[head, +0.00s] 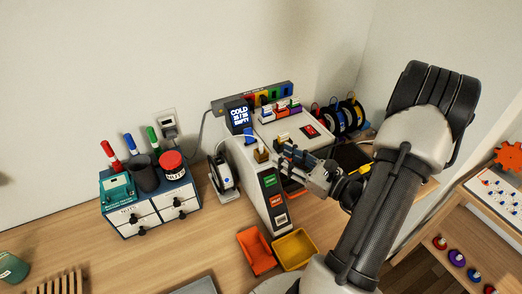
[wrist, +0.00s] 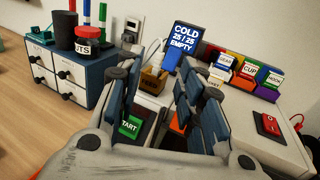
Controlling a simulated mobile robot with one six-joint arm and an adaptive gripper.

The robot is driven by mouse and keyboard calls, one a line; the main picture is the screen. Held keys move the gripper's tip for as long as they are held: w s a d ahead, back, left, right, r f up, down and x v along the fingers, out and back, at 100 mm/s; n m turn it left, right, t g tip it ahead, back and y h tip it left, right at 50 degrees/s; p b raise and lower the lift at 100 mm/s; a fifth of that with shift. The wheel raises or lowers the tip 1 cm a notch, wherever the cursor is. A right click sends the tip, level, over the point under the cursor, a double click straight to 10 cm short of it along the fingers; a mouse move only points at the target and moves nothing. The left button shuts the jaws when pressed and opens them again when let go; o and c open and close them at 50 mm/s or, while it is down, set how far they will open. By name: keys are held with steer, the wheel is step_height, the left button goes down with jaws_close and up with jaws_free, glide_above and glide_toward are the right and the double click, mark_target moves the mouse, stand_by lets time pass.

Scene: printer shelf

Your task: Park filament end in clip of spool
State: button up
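Several dark-flanged spools (head: 354,113) with red, blue and yellow parts stand in a row behind the printer's right side in the head view. Small coloured pieces stick up at their tops; a loose filament end and the clips are too small to make out. My gripper (head: 284,155) is over the printer's front top edge, left of the spools and apart from them. In the wrist view its two fingers (wrist: 160,80) are spread, with nothing seen between them. The white printer (head: 300,130) has a screen (wrist: 184,38) reading "COLD 25/25 EMPTY". A thin red strand (wrist: 298,122) shows at the wrist view's right edge.
A brown block (head: 261,155) sits beside my gripper on the printer. Colour-labelled cartridges (wrist: 240,66) line the printer's back. Orange (head: 257,252) and yellow (head: 295,249) bins lie in front.

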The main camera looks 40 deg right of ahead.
mark_target(261, 143)
steer(key=w, duration=0.3)
steer(key=w+a, duration=0.1)
steer(key=w, duration=0.2)
steer(key=w+b, duration=0.1)
steer(key=w, duration=0.2)
steer(key=shift+w+a+f, duration=0.15)
steer(key=shift+w+a, duration=0.05)
steer(key=shift+w, duration=0.1)
steer(key=shift+c, duration=0.6)
jaws_close()
